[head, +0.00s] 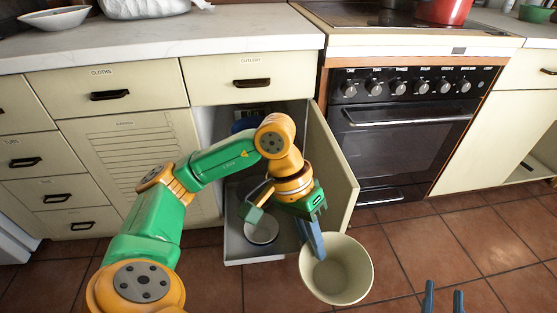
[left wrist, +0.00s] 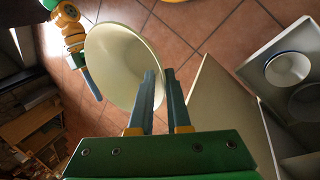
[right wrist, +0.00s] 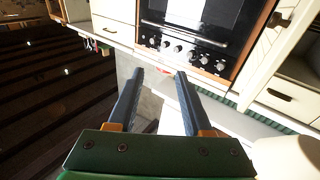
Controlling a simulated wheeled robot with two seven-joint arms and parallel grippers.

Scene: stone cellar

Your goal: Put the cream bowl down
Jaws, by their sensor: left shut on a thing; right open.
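The cream bowl (head: 337,283) is large and deep, with its opening facing up, in the lower middle of the head view. My left gripper (head: 312,240) is shut on its left rim. In the left wrist view the bowl (left wrist: 112,62) lies left of the fingers (left wrist: 162,85), with its rim between them. The floor shows beneath and around it, but I cannot tell how high it is held. My right gripper (head: 443,299) is at the lower right of the head view. In the right wrist view its fingers (right wrist: 158,88) are apart and empty.
An open cupboard door (head: 336,170) stands just behind the bowl. Left of it, a low pulled-out shelf (head: 243,257) carries a white bowl (head: 262,229). An oven (head: 395,150) stands at the right. Tiled floor (head: 480,250) is clear to the bowl's right.

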